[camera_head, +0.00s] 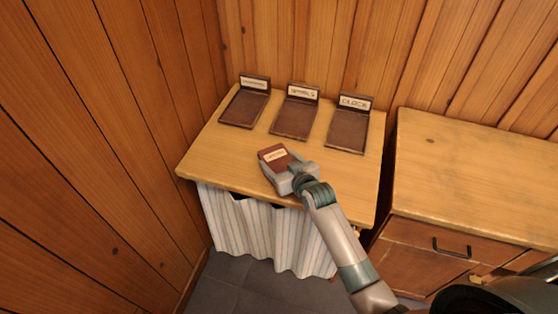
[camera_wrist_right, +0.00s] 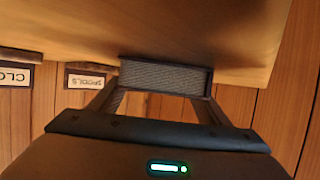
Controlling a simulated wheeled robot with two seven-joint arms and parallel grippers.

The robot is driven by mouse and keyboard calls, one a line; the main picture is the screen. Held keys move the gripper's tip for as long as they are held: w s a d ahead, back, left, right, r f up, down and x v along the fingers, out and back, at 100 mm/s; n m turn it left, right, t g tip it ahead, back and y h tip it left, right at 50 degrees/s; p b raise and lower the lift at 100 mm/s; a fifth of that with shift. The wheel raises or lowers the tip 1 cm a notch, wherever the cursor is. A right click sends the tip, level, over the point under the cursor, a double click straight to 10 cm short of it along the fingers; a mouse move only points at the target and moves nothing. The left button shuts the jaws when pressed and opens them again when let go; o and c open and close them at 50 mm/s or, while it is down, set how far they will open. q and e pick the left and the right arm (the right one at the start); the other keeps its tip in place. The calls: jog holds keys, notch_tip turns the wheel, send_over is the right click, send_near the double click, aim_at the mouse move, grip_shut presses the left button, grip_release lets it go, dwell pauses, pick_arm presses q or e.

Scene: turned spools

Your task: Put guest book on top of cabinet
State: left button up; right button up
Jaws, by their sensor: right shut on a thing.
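The guest book (camera_head: 272,155) is a small dark red book with a pale label, at the front of the wooden table. Its label is too small to read. My right gripper (camera_head: 287,175) is shut on it from the front edge side. In the right wrist view the book (camera_wrist_right: 165,77) shows its grey page edge between the two fingers, close against the tabletop; I cannot tell if it touches. The cabinet (camera_head: 470,170) stands to the right, with a bare wooden top and a dark drawer handle. My left gripper is not in view.
Three brown trays with upright name signs stand along the table's back: a left tray (camera_head: 243,108), a middle tray (camera_head: 293,119) and a right tray (camera_head: 346,131) marked CLOCK. A striped curtain (camera_head: 260,235) hangs below the table. A narrow gap separates table and cabinet.

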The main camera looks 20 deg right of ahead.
jog(key=o, duration=1.2)
jog(key=shift+o, duration=0.2)
jog(key=shift+r, duration=0.1)
jog(key=b+v, duration=0.1)
jog(key=v, duration=1.1)
jog(key=shift+r, duration=0.1)
